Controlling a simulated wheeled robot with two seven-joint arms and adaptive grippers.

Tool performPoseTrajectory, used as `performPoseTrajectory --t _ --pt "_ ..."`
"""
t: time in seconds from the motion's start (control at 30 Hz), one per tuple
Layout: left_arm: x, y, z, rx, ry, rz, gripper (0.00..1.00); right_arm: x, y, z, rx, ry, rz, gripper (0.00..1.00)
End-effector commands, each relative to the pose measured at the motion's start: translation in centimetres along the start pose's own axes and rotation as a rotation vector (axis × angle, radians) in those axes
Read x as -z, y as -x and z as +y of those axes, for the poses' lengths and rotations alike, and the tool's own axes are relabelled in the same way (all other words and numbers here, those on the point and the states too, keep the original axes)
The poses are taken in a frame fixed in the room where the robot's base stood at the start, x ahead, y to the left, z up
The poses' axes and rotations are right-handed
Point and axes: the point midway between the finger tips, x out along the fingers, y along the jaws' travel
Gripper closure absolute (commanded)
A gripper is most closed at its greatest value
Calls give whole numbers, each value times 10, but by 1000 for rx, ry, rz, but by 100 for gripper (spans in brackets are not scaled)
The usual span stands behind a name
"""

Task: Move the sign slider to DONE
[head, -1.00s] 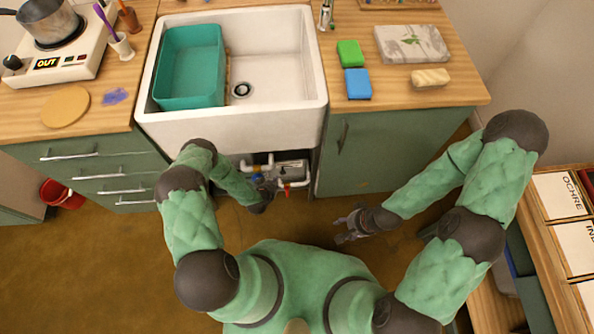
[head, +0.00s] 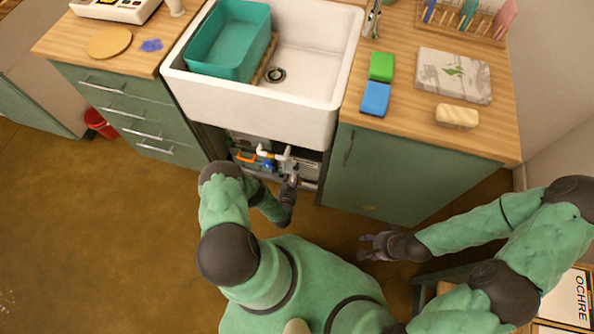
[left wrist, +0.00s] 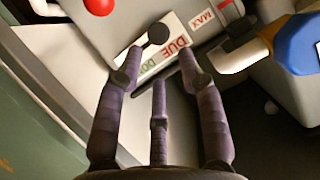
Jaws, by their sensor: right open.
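In the left wrist view a white sign (left wrist: 178,47) shows red DUE and part of a green word starting DO, upside down. A dark round knob (left wrist: 157,33) is at the sign; it may be the slider. The three fingers of my left gripper (left wrist: 160,76) are spread before the sign, with nothing seen between them. They partly cover its lettering, and contact cannot be told. In the head view my left gripper (head: 291,184) is at the open space under the sink. My right gripper (head: 375,247) is open and empty, in front of the right cabinet.
The white sink (head: 250,100) holds a teal tub (head: 229,42). Below it are pipes with a blue part (left wrist: 296,36) beside my left gripper. A MAX label (left wrist: 202,21) and a red knob (left wrist: 99,6) are near the sign.

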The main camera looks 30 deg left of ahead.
Motion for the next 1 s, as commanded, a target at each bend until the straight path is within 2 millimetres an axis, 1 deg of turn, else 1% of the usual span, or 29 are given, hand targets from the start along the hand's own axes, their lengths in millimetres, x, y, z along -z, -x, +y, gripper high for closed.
performPoseTrajectory --t 0.03,0.2,0.4,0.6,0.87,0.97,1.0 --pt "-3 -12 2 -2 -3 3 62 0 -7 3 0 0 0 49" --pt "-2 -42 1 -1 -1 3 62 1 -20 7 0 0 0 49" --pt "-2 -68 1 -2 -1 1 62 1 -30 11 0 -1 0 49" --pt "-1 -78 0 0 1 -1 62 1 -34 12 0 -1 0 49" --pt "0 -78 0 0 1 -1 62 2 -33 12 0 0 0 49" --pt "0 -78 0 0 1 -1 87 2 -33 12 0 -1 0 49" --pt "0 -78 0 0 1 -1 98 2 -33 12 0 -1 0 49"
